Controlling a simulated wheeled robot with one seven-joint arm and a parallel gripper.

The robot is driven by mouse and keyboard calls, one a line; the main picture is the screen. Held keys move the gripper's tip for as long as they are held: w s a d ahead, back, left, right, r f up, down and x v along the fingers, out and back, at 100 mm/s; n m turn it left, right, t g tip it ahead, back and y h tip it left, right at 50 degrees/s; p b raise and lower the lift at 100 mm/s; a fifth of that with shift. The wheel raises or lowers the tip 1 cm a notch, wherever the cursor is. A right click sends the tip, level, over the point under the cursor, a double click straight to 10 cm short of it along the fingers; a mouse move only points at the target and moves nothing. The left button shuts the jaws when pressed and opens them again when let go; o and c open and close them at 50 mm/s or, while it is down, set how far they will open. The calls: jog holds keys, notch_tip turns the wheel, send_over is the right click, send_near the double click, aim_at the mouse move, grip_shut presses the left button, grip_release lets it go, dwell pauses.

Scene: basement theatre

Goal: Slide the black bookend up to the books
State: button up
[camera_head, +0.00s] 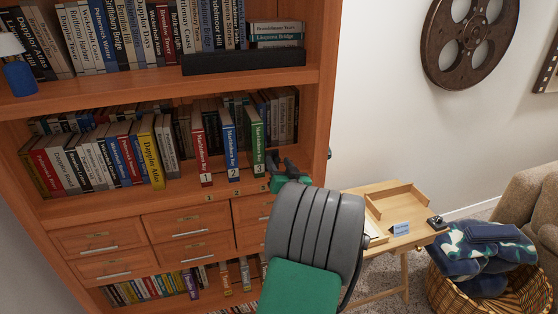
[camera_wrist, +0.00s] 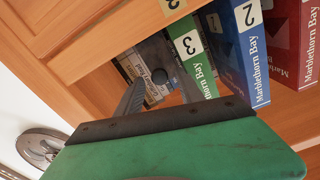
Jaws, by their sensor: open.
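My gripper (camera_head: 282,160) is at the right end of the middle shelf, just right of the green book 3 (camera_head: 257,128). Its jaws are open, and a dark finger shows in the wrist view (camera_wrist: 150,90). Books 1 (camera_head: 199,140), 2 (camera_head: 229,136) and 3 stand upright in a row, red, blue and green. In the wrist view, book 3 (camera_wrist: 194,62) is the closest to the fingers. I cannot clearly make out the black bookend; a small dark round shape shows beyond the fingers, and I cannot tell what it is.
The wooden bookcase's right side panel (camera_head: 322,100) is close to my gripper. More books (camera_head: 282,112) stand behind the numbered ones. A long black object (camera_head: 243,61) lies on the shelf above. A desk (camera_head: 402,236) and a basket (camera_head: 492,294) stand to the right.

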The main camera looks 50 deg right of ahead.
jog(key=shift+c, duration=0.3)
grip_shut()
jog(key=shift+f, duration=0.1)
dwell(1.1)
